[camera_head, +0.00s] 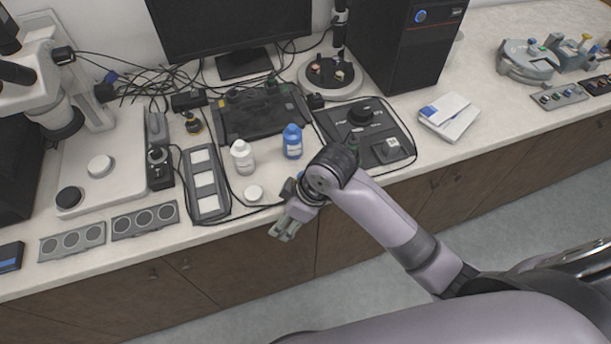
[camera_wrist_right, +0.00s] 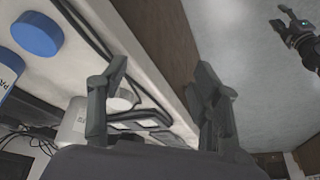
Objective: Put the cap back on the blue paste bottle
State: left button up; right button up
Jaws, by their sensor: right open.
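The blue paste bottle (camera_head: 292,144) stands upright on the bench in the head view, its top a narrower blue neck. Part of it, with lettering, shows at the left edge of the right wrist view (camera_wrist_right: 8,78). My right gripper (camera_head: 283,228) is open and empty, over the bench's front edge, apart from bottle and cap. My left gripper (camera_wrist_right: 284,18) seems to show small at the wrist view's upper right; its jaws are unclear.
A white bottle (camera_head: 243,157) stands left of the blue one, with a white cap (camera_head: 253,193) lying before it. A grey tray (camera_head: 207,184) is further left. A black control panel (camera_head: 372,143) is at the right. Cables cross the bench.

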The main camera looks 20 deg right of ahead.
jog(key=w+d+r+n+h, duration=0.1)
jog(key=w+d+r+n, duration=0.1)
jog(key=r, duration=0.3)
jog(key=w+d+r+n+g+h, duration=0.1)
jog(key=w+d+r+n, duration=0.1)
jog(key=r, duration=0.4)
jog(key=w+d+r+n+g+h, duration=0.1)
jog(key=w+d+r+n, duration=0.1)
jog(key=w+r, duration=0.3)
jog(key=shift+w+d+r+n+h, duration=0.25)
jog(key=shift+d+n+h, duration=0.15)
jog(key=shift+n, duration=0.4)
jog(key=shift+f, duration=0.1)
notch_tip(320, 180, down, 12)
jog(key=p, duration=0.2)
jog(key=shift+f+p, duration=0.1)
jog(key=shift+p, duration=0.25)
jog(key=f, duration=0.1)
jog(key=f+p, duration=0.1)
jog(key=f, duration=0.2)
jog(key=shift+w+d+f+p, duration=0.3)
jog(key=shift+w+f+p, duration=0.05)
jog(key=shift+p, duration=0.05)
jog(key=shift+f, duration=0.25)
